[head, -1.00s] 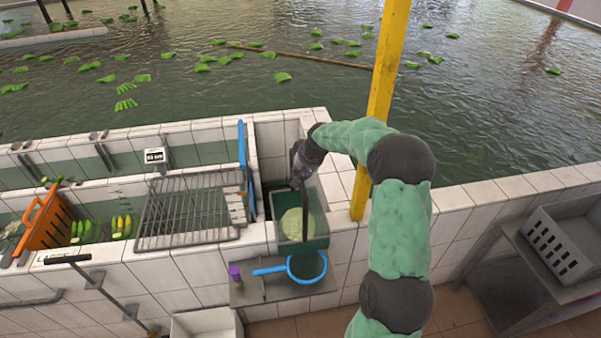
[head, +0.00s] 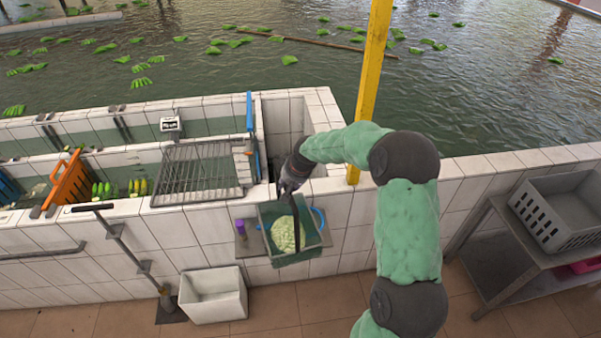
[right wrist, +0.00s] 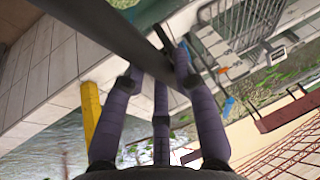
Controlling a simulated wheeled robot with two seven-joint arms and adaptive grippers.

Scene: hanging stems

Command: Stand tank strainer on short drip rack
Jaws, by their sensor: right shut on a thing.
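The tank strainer (head: 290,259) is a dark green basket with a long dark handle and a pale green mass inside. My right gripper (head: 286,188) is shut on the top of its handle. The handle (right wrist: 110,35) crosses between the fingers in the right wrist view. The strainer hangs outside the tiled wall, in front of a small ledge and covering most of a blue pan (head: 319,218). A wire rack (head: 190,178), which looks like the short drip rack, lies across the tank to the left, empty. My left gripper is out of view.
A purple-topped jar (head: 240,228) stands on the ledge, left of the strainer. A blue upright bar (head: 250,125) stands between rack and narrow bay. A yellow post (head: 368,90) rises behind my arm. A white bin (head: 212,296) is on the floor; a grey crate (head: 560,213) is right.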

